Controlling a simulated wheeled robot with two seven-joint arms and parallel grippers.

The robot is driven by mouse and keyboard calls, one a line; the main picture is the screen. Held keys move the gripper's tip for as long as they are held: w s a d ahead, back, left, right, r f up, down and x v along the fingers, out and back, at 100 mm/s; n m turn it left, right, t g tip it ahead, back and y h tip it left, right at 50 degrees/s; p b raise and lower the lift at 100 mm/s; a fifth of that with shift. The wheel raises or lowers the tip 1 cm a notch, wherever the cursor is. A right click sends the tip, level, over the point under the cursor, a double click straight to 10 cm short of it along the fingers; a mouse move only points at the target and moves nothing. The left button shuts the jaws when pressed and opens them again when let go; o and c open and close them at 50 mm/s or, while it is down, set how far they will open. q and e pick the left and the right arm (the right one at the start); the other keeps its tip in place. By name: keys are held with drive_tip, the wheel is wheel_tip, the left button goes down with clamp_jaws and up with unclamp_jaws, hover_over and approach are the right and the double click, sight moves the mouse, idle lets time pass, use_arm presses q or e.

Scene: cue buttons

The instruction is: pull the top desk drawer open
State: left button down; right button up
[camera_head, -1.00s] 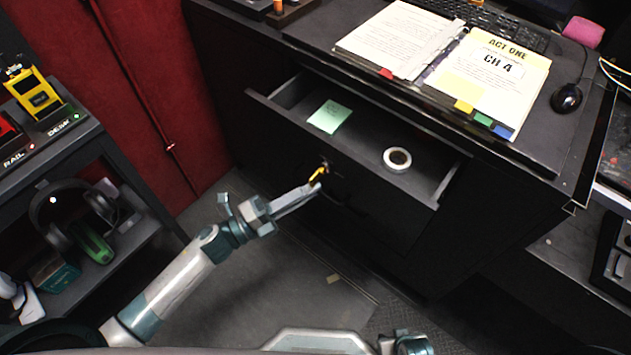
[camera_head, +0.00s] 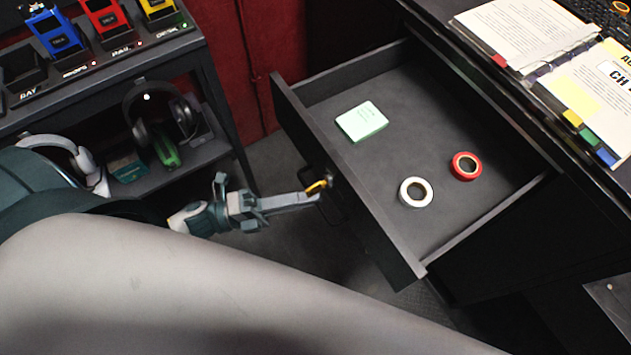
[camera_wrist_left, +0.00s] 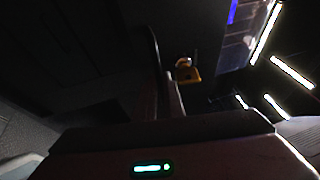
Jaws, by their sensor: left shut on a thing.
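The top desk drawer (camera_head: 430,110) is pulled well out from the black desk, with its inside exposed. Its dark handle (camera_head: 336,210) is on the front panel, with a small yellow piece beside it. My left gripper (camera_head: 318,190) is at the front panel, shut on the handle. The wrist view is dark; it shows a finger of the left gripper (camera_wrist_left: 175,97) beside a yellow padlock-like piece (camera_wrist_left: 187,73), and the grip itself is hard to make out. My right gripper is out of view.
A green note pad (camera_head: 361,121), a white tape roll (camera_head: 415,191) and a red tape roll (camera_head: 465,166) lie in the drawer. An open binder (camera_head: 540,40) lies on the desk. A shelf (camera_head: 100,70) with radios and headphones stands at left. My pale arm fills the foreground.

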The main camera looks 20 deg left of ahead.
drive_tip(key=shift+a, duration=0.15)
use_arm(q)
drive_tip(key=c, duration=2.2)
unclamp_jaws()
drive_tip(key=shift+o, duration=0.2)
drive_tip(key=shift+a, duration=0.1)
